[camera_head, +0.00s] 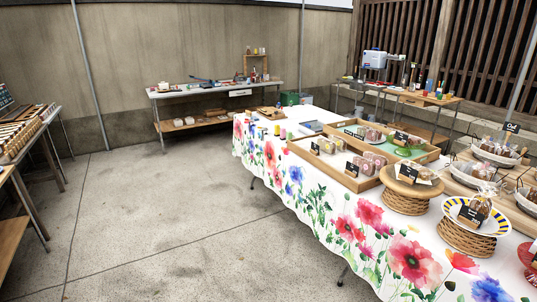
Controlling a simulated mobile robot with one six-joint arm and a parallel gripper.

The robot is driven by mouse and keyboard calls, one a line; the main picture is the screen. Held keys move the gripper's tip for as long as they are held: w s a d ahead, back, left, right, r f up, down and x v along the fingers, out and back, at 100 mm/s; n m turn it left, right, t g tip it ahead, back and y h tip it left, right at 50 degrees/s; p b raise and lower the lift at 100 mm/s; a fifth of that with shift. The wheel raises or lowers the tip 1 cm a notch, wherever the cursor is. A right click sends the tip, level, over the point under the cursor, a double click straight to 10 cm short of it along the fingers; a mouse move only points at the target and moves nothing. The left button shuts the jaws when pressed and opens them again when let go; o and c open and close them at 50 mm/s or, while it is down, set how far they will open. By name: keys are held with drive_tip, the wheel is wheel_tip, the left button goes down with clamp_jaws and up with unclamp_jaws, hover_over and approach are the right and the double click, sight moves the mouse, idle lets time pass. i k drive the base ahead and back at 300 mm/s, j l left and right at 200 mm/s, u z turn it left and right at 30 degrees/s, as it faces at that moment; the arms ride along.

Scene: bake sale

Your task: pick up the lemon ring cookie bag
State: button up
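I cannot tell which bag is the lemon ring cookie bag, as the labels are too small to read. Clear bags of baked goods stand on the flower-print table at the right. One bag (408,171) lies on a round wooden stand (404,188). Another bag (481,204) stands on a yellow-and-blue-rimmed plate (456,216) on a woven base. Several wrapped packs (366,163) sit in a wooden tray (310,158), with more packs behind. Bowls of bags (498,148) are at the far right. My gripper is not in view.
The flowered tablecloth (330,222) hangs over the table's near side. The concrete floor (150,220) is open between it and a goods table (40,130) at the left. Two work tables stand by the back walls, the left one (215,90) with tools.

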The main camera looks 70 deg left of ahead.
sight(413, 164)
drive_tip(key=u, duration=1.6)
drive_tip(key=i+l, duration=0.1)
drive_tip(key=i, duration=3.15)
drive_tip(key=j+u, duration=0.05)
drive_tip(key=j, duration=0.05)
